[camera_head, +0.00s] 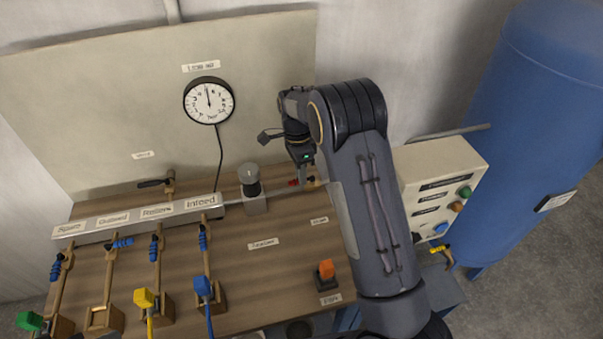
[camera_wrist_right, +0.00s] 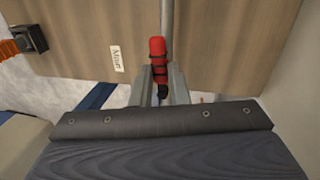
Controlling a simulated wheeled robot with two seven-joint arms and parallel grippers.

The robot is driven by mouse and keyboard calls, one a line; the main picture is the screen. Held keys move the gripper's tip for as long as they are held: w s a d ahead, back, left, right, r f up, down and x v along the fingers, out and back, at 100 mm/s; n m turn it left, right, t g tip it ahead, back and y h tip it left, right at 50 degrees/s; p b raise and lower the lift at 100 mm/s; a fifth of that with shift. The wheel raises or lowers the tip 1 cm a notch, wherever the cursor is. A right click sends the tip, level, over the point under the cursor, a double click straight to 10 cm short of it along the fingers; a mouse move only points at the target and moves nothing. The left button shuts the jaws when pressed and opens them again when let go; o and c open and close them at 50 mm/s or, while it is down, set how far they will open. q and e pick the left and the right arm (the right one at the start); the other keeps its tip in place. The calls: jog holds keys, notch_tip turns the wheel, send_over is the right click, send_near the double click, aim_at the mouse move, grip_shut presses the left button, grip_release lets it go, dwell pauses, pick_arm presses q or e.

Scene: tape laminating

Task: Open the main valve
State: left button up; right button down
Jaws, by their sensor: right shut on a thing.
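The main valve has a red handle with black bands (camera_wrist_right: 157,50), seen close up in the right wrist view. It sits on a grey pipe by a label reading "Main" (camera_wrist_right: 117,58). My right gripper (camera_wrist_right: 159,82) is shut on the red handle, with one finger on each side of it. In the head view, a bit of the red handle (camera_head: 293,183) shows beside my right gripper (camera_head: 307,180), at the right end of the pipe. My right arm and gripper hide the rest of the valve there. My left gripper is in neither view.
A round gauge (camera_head: 208,101) hangs on the back panel, its needle pointing up. A grey regulator (camera_head: 250,180) stands on the pipe. A labelled manifold (camera_head: 140,218) feeds several hoses at left. An orange button (camera_head: 326,269), a control box (camera_head: 435,185) and a blue tank (camera_head: 535,130) are at right.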

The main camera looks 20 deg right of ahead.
jog(key=shift+w+m, duration=0.15)
jog(key=shift+m, duration=0.35)
jog(key=c, duration=1.4)
grip_release()
jog(key=r, duration=0.2)
jog(key=w+r, duration=0.1)
jog(key=r, duration=0.2)
jog(key=r+b, duration=0.1)
jog(key=r, duration=0.1)
jog(key=shift+w+d+r, duration=0.15)
jog(key=shift+w+r, duration=0.1)
jog(key=shift+r, duration=0.05)
jog(key=shift+s, duration=0.1)
